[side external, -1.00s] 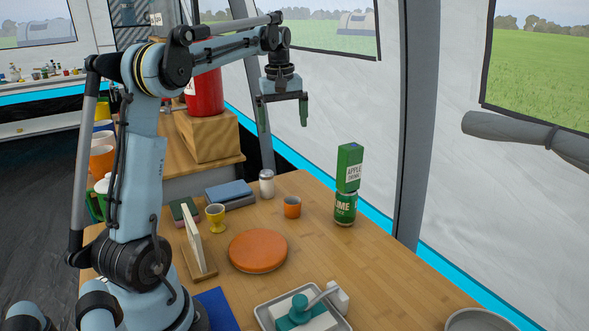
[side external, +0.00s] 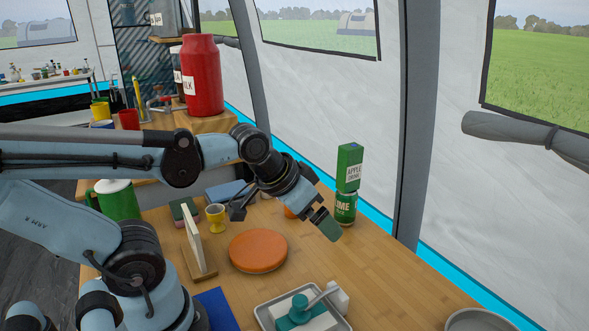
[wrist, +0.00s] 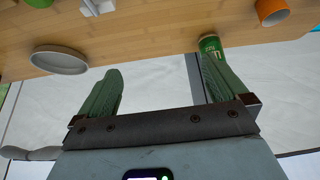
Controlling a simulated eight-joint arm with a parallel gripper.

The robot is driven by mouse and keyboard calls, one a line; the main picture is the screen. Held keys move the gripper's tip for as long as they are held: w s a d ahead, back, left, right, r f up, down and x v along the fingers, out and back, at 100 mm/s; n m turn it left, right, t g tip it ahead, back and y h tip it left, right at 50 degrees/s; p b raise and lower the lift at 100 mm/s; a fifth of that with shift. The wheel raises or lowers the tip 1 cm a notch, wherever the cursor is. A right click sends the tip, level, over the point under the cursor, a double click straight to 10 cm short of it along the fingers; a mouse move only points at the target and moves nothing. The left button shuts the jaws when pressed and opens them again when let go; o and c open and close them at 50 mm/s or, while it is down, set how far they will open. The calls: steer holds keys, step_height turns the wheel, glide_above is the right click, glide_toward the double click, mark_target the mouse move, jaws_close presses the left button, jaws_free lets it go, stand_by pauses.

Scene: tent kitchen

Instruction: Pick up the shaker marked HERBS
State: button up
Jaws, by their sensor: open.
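No shaker shows in either view now. A small pale shaker with a grey lid stood behind the orange cup in the earlier side view, its marking unreadable; my arm now covers that spot. My gripper (side external: 285,219) is open and empty above the table, right of the round orange board (side external: 258,251). In the wrist view the two green fingers of my gripper (wrist: 160,66) stand wide apart with nothing between them.
The green lime can (side external: 345,208) bears a green apple drink carton (side external: 349,167). The orange cup (wrist: 271,11) is near the can in the wrist view. A yellow egg cup (side external: 215,215) stands left. A grey tray (side external: 262,311) lies in front.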

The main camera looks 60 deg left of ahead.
steer(key=shift+s+d+f, duration=0.25)
steer(key=shift+d+f, duration=0.05)
steer(key=c, duration=0.5)
steer(key=shift+w+a+f+n+g+y, duration=0.35)
steer(key=shift+w+a+f+n+y, duration=1.4)
steer(key=shift+a, duration=4.1)
steer(key=shift+w+a+f+n+g+y, duration=0.45)
steer(key=shift+a+f+n+y, duration=1.45)
steer(key=shift+a, duration=4)
steer(key=shift+w+a+f+n+g+y, duration=0.2)
steer(key=shift+w+a+f+n+y, duration=1.65)
steer(key=shift+a, duration=4)
